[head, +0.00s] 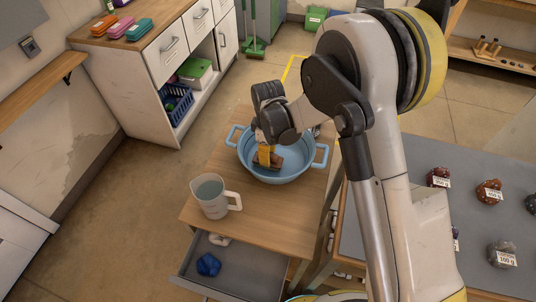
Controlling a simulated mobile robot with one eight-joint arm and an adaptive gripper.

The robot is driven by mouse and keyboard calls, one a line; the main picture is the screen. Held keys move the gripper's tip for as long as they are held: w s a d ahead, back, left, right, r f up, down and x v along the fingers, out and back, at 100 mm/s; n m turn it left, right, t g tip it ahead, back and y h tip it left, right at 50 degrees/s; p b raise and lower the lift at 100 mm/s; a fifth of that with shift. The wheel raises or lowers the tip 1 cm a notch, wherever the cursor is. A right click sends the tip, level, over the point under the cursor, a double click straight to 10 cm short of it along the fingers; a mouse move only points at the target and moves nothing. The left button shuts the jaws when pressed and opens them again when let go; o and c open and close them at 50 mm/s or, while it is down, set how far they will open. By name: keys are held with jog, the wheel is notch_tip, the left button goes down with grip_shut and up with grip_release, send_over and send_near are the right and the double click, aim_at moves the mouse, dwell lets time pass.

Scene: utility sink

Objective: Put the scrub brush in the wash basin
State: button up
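The blue wash basin (243,151) with two side handles stands on a small wooden table. A brown, block-like thing that looks like the scrub brush (276,164) is inside the basin's outline, near its middle. My gripper (265,158) reaches down over the basin from above, with a yellow part right at the brown thing. I cannot tell whether the brush rests on the basin's bottom or hangs a little above it. The gripper's fingers are small and partly hidden by my wrist, so their opening does not show clearly.
A measuring jug (212,197) stands left of the basin on the wooden table (262,222). Below, an open drawer (240,272) holds a blue cloth-like thing (208,265). A grey table (460,225) with labelled rocks is at right; a white cabinet (165,50) is at back left.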

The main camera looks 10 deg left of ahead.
notch_tip(320, 180, up, 12)
jog(key=p, duration=0.4)
jog(key=shift+r, duration=0.25)
jog(key=s+d+r+m+t, duration=0.2)
jog(key=s+d+r+m, duration=0.15)
jog(key=d+r, duration=0.45)
jog(key=s+d+r+m+t, duration=0.1)
jog(key=s+d+r+m, duration=0.1)
jog(key=d+r+m, duration=0.4)
jog(key=s+d+r+m+t, duration=0.4)
jog(key=s+d+m, duration=0.3)
jog(key=s+d, duration=0.5)
jog(key=shift+s+d, duration=0.15)
jog(key=shift+d, duration=0.6)
